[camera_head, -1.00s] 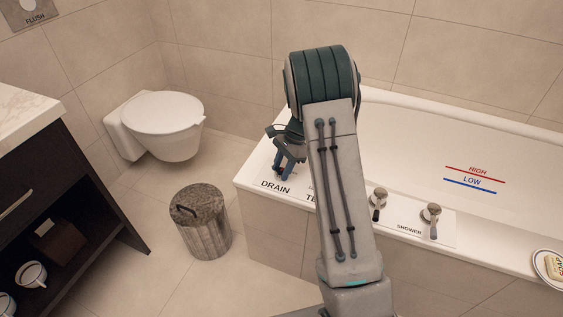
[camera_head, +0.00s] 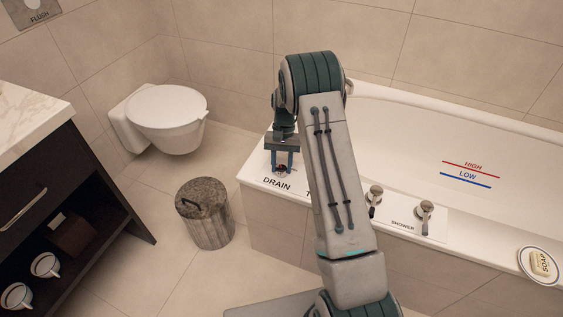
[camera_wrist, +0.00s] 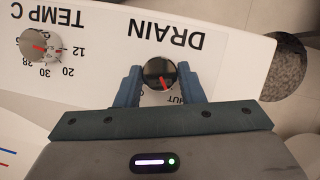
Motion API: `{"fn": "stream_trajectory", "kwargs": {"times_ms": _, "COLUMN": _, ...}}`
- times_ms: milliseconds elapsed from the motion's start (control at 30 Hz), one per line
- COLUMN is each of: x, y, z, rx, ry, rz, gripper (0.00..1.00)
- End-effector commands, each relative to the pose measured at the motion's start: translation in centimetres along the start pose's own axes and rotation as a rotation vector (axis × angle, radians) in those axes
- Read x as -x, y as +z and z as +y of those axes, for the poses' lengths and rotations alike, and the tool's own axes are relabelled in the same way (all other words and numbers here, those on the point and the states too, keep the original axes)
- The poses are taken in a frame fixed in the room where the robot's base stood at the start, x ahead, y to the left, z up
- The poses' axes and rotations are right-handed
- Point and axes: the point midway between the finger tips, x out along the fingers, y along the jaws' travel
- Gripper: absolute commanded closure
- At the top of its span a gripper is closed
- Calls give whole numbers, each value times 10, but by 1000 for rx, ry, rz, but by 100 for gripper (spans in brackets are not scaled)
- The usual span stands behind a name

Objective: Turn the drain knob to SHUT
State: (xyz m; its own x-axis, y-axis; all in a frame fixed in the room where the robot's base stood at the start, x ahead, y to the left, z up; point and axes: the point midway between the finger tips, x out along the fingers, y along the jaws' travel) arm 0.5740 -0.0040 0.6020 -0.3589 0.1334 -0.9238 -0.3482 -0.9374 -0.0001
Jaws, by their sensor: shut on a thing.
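The drain knob (camera_wrist: 160,73) is a dark, shiny round knob with a red pointer, on the white bath-edge panel (camera_wrist: 105,50) beside the word DRAIN. In the wrist view the lettering is upside down. The red pointer points down and slightly right, towards the partly hidden label ending in HUT (camera_wrist: 189,99). My gripper (camera_wrist: 158,78) has one blue finger on each side of the knob and is shut on it. In the head view my gripper (camera_head: 281,163) stands over the knob behind the DRAIN lettering, and the knob is mostly hidden.
A temperature knob (camera_wrist: 40,47) sits beside the drain knob. More taps (camera_head: 425,215) and a soap dish (camera_head: 539,265) are along the bath edge. A stone-look bin (camera_head: 205,215) stands on the floor, with the toilet (camera_head: 166,118) behind and a dark cabinet (camera_head: 105,170) at left.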

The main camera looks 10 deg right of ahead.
Motion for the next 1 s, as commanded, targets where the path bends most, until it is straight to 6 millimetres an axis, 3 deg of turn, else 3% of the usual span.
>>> {"fn": "stream_trajectory", "kwargs": {"times_ms": 333, "x": 1, "y": -1, "z": 0, "rx": 111, "ry": 46, "rz": 5, "gripper": 88}}
{"fn": "stream_trajectory", "kwargs": {"times_ms": 833, "x": 1, "y": -1, "z": 0, "rx": 125, "ry": 52, "rz": 5, "gripper": 88}}
{"fn": "stream_trajectory", "kwargs": {"times_ms": 867, "x": 1, "y": -1, "z": 0, "rx": 125, "ry": 52, "rz": 5, "gripper": 60}}
{"fn": "stream_trajectory", "kwargs": {"times_ms": 900, "x": 1, "y": -1, "z": 0, "rx": 125, "ry": 52, "rz": 4, "gripper": 48}}
{"fn": "stream_trajectory", "kwargs": {"times_ms": 933, "x": 1, "y": -1, "z": 0, "rx": 125, "ry": 52, "rz": 4, "gripper": 44}}
{"fn": "stream_trajectory", "kwargs": {"times_ms": 1000, "x": 1, "y": -1, "z": -1, "rx": 125, "ry": 52, "rz": 3, "gripper": 44}}
